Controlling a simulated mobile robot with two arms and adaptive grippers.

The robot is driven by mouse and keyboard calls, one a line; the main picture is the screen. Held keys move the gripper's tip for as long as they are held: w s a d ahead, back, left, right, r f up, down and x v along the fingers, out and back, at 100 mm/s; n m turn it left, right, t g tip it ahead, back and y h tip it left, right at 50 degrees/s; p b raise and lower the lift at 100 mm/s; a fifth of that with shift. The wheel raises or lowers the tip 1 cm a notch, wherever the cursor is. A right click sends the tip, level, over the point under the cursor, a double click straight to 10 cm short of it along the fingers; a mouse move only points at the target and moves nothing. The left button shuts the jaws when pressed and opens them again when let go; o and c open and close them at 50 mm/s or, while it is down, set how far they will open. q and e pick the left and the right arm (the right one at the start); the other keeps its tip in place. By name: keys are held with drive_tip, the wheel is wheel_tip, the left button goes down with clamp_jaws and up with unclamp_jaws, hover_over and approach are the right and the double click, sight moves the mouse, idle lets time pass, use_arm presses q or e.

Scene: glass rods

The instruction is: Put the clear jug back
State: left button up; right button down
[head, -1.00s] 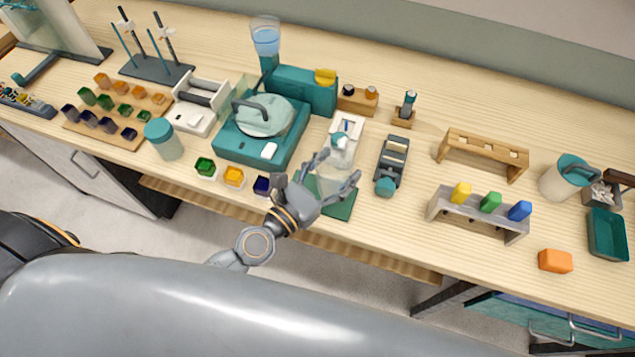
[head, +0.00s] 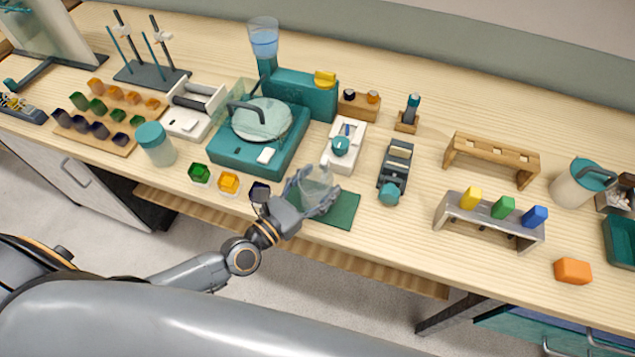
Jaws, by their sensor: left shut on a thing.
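The clear jug (head: 319,180) is see-through and hard to make out, at the front middle of the bench. My left gripper (head: 311,190) is shut on it, with its fingers around the jug's side. The gripper and jug are over the left part of a dark green mat (head: 340,210). I cannot tell whether the jug's base touches the mat. The gripper hides the jug's lower part. My right gripper is not in view.
A teal machine with a clear domed lid (head: 262,122) stands behind left. A white device (head: 343,146) and a grey-teal device (head: 394,172) stand behind the mat. Small green (head: 199,173), yellow (head: 228,182) and dark (head: 260,191) cups sit left. Bench space right of the mat is clear.

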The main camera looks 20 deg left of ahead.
use_arm(q)
drive_tip(key=shift+f, duration=0.15)
drive_tip(key=o, duration=1.5)
drive_tip(key=shift+c, duration=0.2)
drive_tip(key=shift+r, duration=0.35)
drive_tip(key=b+v, duration=0.3)
drive_tip(key=v, duration=0.9)
drive_tip(key=shift+f, duration=0.1)
